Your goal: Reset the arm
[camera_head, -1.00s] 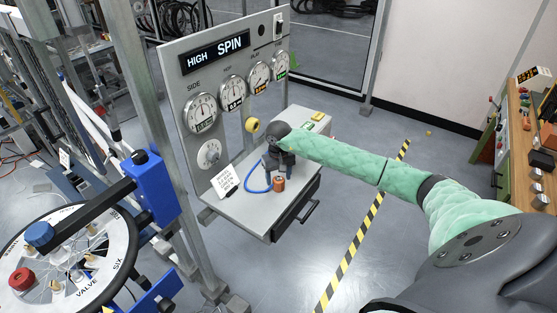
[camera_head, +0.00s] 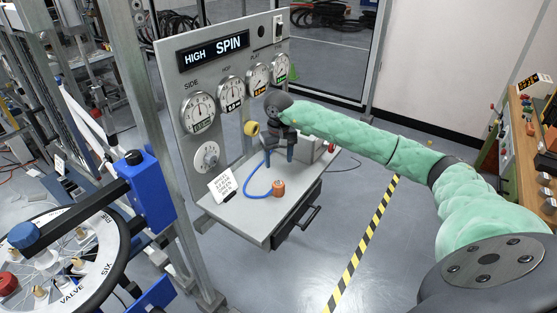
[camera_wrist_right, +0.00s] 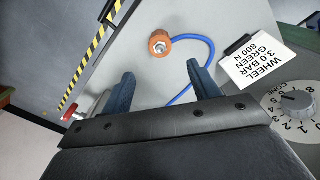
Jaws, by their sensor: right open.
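My right arm, in a green padded sleeve, reaches in from the right in the head view. My right gripper (camera_head: 279,158) hangs over the shelf of the gauge stand, its fingers pointing down. In the right wrist view its two blue-grey fingers (camera_wrist_right: 162,92) are apart with nothing between them. An orange-brown knob-like piece (camera_head: 278,187) on a blue hose sits on the shelf below; it also shows in the right wrist view (camera_wrist_right: 160,43), beyond the fingertips. My left gripper does not show.
The gauge panel (camera_head: 186,91) reading HIGH SPIN stands behind the shelf (camera_head: 247,225). A white card (camera_head: 222,186) leans on the shelf. A spoked wheel (camera_head: 60,260) is at lower left. Open floor with a yellow-black stripe (camera_head: 362,245) lies right of the stand.

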